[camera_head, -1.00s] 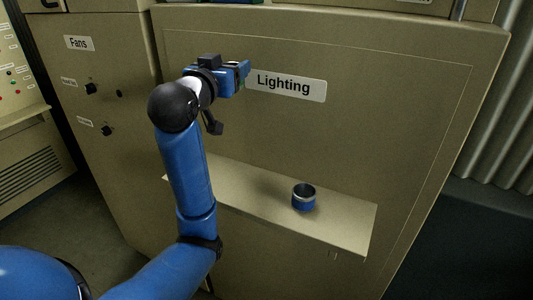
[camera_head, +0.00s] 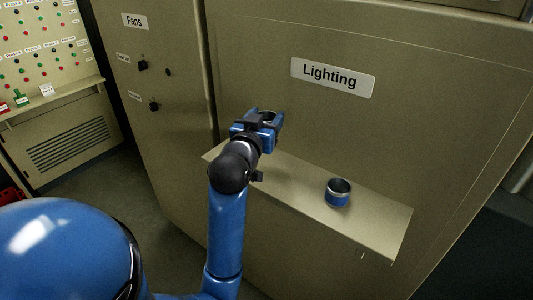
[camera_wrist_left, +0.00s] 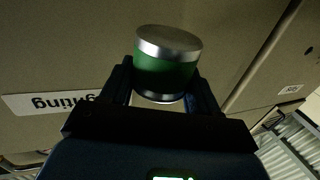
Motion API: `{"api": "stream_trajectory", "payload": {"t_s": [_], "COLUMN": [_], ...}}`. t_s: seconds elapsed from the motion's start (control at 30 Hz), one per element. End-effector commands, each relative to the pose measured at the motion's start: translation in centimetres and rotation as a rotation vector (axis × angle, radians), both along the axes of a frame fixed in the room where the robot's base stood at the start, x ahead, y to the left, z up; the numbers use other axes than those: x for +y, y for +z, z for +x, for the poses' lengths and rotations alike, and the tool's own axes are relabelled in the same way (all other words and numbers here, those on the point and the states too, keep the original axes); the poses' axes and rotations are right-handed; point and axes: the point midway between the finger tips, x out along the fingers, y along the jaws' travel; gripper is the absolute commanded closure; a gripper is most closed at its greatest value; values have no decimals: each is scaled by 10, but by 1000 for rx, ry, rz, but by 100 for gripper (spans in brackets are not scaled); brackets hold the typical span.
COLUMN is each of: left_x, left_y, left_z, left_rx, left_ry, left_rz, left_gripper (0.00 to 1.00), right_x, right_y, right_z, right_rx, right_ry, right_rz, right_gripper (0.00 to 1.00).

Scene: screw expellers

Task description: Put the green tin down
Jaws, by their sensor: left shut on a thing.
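My left gripper (camera_head: 267,119) is shut on the green tin. It is in front of the cabinet, over the left part of the narrow shelf (camera_head: 290,190). In the left wrist view the green tin (camera_wrist_left: 165,72) shows a green band between silver ends, held between the two fingers. In the head view the tin is mostly hidden by the gripper. The gap between tin and shelf is hard to judge. My right gripper is not in view.
A blue tin with a silver rim (camera_head: 338,193) stands upright on the shelf, right of my gripper. The shelf between them looks clear. The cabinet wall with the "Lighting" label (camera_head: 333,77) rises behind. A control panel (camera_head: 45,50) is at far left.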

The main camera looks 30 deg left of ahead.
Motion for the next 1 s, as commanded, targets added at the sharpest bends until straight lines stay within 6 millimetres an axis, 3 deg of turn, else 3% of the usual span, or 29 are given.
{"api": "stream_trajectory", "payload": {"t_s": [0.1, 0.3, 0.57, 0.8, 1.0], "left_x": [0, 0, 0, 0, 0], "left_y": [-28, -59, -74, -101, -107], "left_z": [-1, 0, 0, 0, 0], "left_rx": [8, 4, 2, 3, -1], "left_ry": [0, 0, 0, 0, 0], "left_rz": [-2, -1, 0, -2, 0], "left_gripper": [69, 69, 69, 69, 69], "right_x": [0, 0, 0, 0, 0], "right_y": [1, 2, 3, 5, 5], "right_z": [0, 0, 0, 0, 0], "right_rx": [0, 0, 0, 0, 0], "right_ry": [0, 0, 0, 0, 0], "right_rz": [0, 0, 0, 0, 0], "right_gripper": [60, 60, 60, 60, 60]}}
